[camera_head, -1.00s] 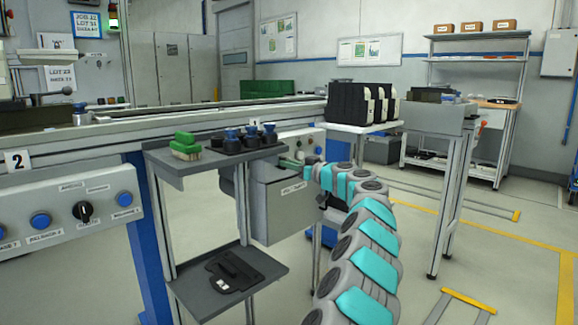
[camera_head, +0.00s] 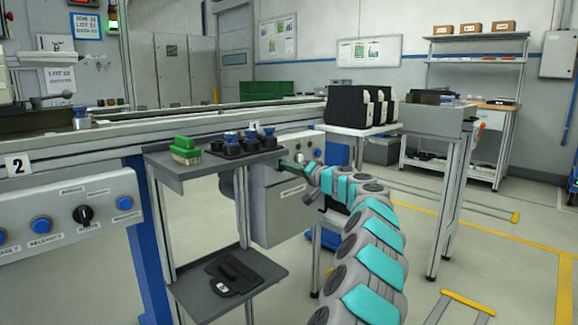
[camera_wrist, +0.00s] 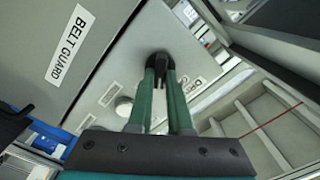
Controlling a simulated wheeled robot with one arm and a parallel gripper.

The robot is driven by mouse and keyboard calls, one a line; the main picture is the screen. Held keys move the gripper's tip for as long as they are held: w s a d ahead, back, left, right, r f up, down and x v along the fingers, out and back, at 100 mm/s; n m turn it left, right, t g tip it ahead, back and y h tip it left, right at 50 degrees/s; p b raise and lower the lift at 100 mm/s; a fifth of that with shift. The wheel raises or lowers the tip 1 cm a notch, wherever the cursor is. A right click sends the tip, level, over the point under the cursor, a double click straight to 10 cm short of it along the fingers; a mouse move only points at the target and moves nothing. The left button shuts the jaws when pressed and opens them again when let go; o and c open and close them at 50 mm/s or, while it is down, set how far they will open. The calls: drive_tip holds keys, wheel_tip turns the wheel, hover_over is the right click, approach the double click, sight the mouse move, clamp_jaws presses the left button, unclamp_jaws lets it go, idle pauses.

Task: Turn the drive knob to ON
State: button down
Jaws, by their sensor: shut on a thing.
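A black knob (camera_wrist: 158,62) sits on a grey panel (camera_wrist: 122,84) in the wrist view. My gripper (camera_wrist: 160,76) has long green fingers, and their tips are shut on this knob. The fingers hide part of the knob and of a label beside it, so I cannot read its setting. In the head view my gripper (camera_head: 290,166) reaches in front of the far panel (camera_head: 298,143), past the grey box, and the knob cannot be made out there.
A grey plate marked BELT GUARD (camera_wrist: 50,60) lies left of the fingers. In the head view, a shelf (camera_head: 160,164) holds a green brush (camera_head: 185,149) and several dark-and-blue items. Another panel (camera_head: 60,222) with a black selector and blue buttons is at left.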

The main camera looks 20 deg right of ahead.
drive_tip(key=shift+d+m+p, duration=0.1)
drive_tip(key=shift+m+p, duration=1.8)
drive_tip(key=shift+m, duration=1.8)
drive_tip(key=shift+f, duration=0.1)
